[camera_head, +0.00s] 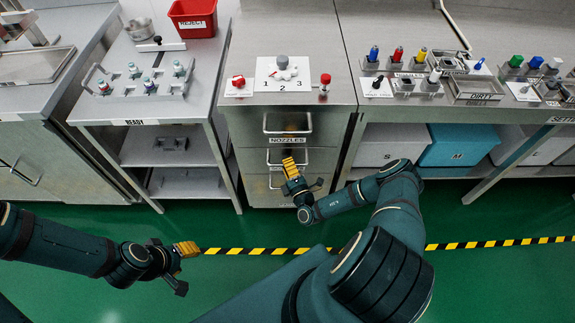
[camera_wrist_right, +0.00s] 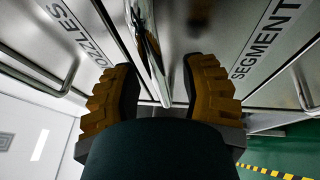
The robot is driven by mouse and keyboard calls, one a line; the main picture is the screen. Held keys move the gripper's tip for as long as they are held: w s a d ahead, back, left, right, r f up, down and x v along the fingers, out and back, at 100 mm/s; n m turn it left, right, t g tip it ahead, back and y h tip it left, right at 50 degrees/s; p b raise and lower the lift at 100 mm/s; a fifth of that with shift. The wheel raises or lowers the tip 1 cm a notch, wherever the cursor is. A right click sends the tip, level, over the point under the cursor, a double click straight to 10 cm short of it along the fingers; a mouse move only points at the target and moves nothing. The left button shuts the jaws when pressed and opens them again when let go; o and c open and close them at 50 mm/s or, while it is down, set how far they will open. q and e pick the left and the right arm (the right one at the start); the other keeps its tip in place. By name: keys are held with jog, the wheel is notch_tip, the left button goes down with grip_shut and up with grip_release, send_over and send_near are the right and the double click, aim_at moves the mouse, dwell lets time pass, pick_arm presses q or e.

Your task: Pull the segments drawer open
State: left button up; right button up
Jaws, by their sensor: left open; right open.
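The drawer cabinet stands under the centre counter. The NOZZLES drawer's label (camera_head: 287,140) sits under the top handle (camera_head: 288,123). The segments drawer's label (camera_wrist_right: 266,38) shows in the right wrist view, beside the middle handle (camera_wrist_right: 148,50). The drawers look closed. My right gripper (camera_head: 292,167) is in front of the middle handle and partly hides the lower fronts. In the wrist view its open fingers (camera_wrist_right: 162,90) are on either side of that handle, with gaps; I cannot tell how deep the handle sits between them. My left gripper (camera_head: 187,249) is open and empty over the floor.
Left of the cabinet is an open-shelved table (camera_head: 170,151). To the right, white and blue bins (camera_head: 458,145) stand under a counter. The green floor in front is clear, with a striped line (camera_head: 270,251).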

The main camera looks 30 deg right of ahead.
grip_shut()
dwell(0.4)
